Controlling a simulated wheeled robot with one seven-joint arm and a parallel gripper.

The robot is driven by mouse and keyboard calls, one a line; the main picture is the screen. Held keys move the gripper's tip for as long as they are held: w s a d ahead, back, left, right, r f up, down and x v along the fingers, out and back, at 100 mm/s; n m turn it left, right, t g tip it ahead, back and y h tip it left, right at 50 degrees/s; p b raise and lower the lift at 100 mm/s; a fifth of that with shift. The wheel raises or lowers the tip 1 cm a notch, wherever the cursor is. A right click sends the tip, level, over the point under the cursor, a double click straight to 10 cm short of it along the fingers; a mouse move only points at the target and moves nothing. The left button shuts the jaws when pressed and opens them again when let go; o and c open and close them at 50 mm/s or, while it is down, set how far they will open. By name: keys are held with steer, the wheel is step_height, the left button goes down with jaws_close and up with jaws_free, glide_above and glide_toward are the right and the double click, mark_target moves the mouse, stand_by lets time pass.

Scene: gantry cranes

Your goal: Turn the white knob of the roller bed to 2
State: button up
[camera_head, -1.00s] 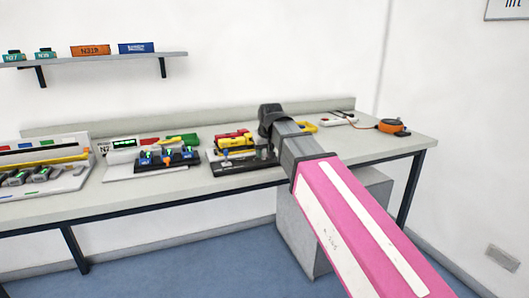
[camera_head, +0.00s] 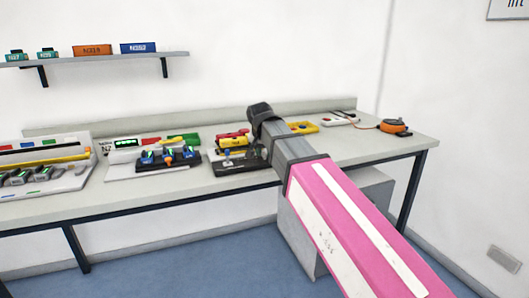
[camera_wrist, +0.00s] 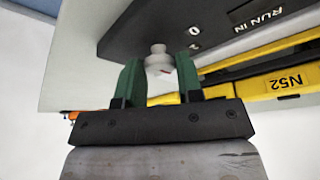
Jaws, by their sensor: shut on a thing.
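The white knob (camera_wrist: 158,50) stands on a black panel (camera_wrist: 130,32) in the wrist view, with a small red mark on its edge. My gripper (camera_wrist: 159,72) has its green fingers on either side of the knob, shut on it. Labels "0" and "RUN IN" show upside down on the panel; I cannot read the knob's setting. In the head view the black-based unit (camera_head: 228,168) sits on the bench beside my arm's dark end, which hides part of it. The knob and my fingers are hidden there.
A yellow bar marked N52 (camera_wrist: 285,82) runs close beside the panel. A yellow item (camera_head: 305,127), a white strip (camera_head: 340,118) and an orange tape reel (camera_head: 394,126) lie to the right.

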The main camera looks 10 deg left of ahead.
stand_by(0.3)
steer(key=o, duration=0.9)
steer(key=shift+r, duration=0.15)
steer(key=v, duration=1)
steer(key=shift+s+r, duration=0.15)
steer(key=shift+r, duration=0.1)
